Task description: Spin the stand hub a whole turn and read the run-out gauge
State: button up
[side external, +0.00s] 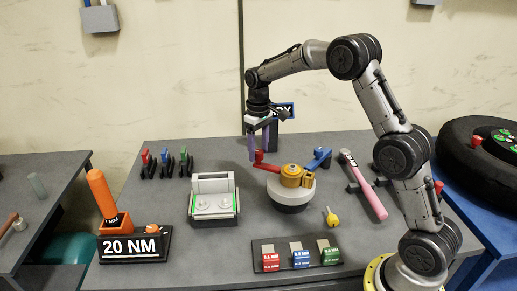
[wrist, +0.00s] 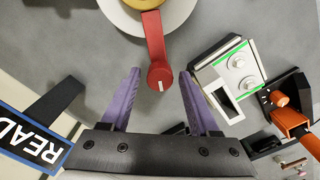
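The stand hub (side external: 291,176) sits mid-bench, with a gold centre on a pale disc and dark base. A red arm (side external: 264,165) and a blue arm (side external: 318,160) stick out from it. In the wrist view the red arm (wrist: 155,45) points down from the pale disc (wrist: 177,14). My gripper (side external: 258,156) is above the red arm's outer end. In the wrist view its purple fingers are open (wrist: 160,75), with the red arm's round end between the tips; I see no grip on it. I cannot tell which thing is the run-out gauge.
A grey fixture with two round pads (side external: 213,197) stands left of the hub. An orange-handled tool (side external: 103,195) stands by the 20 NM sign (side external: 134,246). A tray of colored blocks (side external: 297,255) is in front.

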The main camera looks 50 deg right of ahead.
grip_shut()
jog(key=shift+r, duration=0.1)
dwell(1.1)
